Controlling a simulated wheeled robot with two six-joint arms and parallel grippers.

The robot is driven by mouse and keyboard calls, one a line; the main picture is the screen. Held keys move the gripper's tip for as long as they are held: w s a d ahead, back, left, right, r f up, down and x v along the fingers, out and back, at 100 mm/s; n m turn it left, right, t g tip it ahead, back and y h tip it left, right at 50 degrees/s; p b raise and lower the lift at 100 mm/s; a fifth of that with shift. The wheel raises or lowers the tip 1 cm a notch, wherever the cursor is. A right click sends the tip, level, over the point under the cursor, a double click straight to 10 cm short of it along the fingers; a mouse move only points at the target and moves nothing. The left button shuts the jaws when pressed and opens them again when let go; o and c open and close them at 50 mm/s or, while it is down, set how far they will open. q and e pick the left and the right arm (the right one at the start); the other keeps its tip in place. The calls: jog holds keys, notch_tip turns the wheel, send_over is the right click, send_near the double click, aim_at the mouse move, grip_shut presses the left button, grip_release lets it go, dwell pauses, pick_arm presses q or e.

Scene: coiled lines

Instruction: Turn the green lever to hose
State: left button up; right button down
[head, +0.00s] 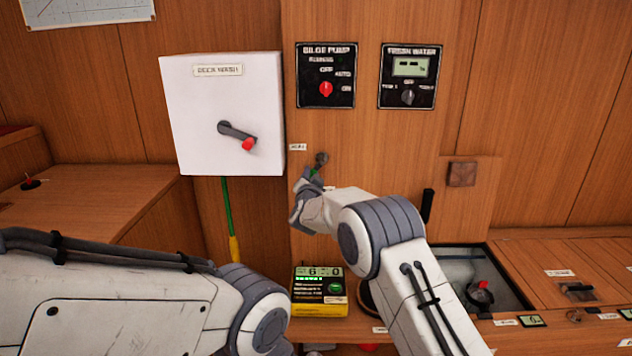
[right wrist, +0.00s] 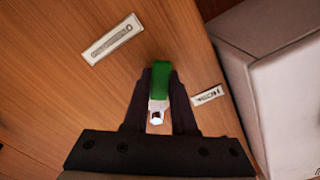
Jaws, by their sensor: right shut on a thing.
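The green lever (right wrist: 161,80) shows between the two dark fingers of my right gripper (right wrist: 160,94) in the right wrist view. The fingers are shut on it, with a pale metal piece below the green part. In the head view my right gripper (head: 307,186) is at the wooden panel, and only a small green bit of the lever (head: 314,172) shows beside a grey fitting (head: 321,159). A small label (head: 298,147) sits above left; I cannot read it for certain. My left arm crosses the lower left, and its gripper is out of view.
A white deck wash box (head: 228,112) with a red-tipped handle juts out left of the lever. Bilge pump (head: 326,75) and fresh water (head: 408,75) panels are above. A yellow and black box (head: 320,308) stands below.

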aim_at(305, 157)
jog(key=m, duration=0.2)
jog(key=a+r+m+b, duration=0.1)
jog(key=m+b, duration=0.1)
jog(key=m, duration=0.1)
jog(key=shift+a+r+m, duration=0.3)
jog(key=shift+r, duration=0.05)
jog(key=m, duration=0.1)
jog(key=r+m+b, duration=0.1)
jog(key=m, duration=0.1)
jog(key=shift+a+r, duration=0.15)
jog(key=shift+a, duration=0.05)
jog(key=shift+r+m+b, duration=0.45)
jog(key=shift+m, duration=0.55)
jog(key=c, duration=0.7)
grip_release()
jog(key=shift+r, duration=0.1)
jog(key=shift+s, duration=0.15)
jog(key=s, duration=1)
jog(key=shift+s, duration=0.15)
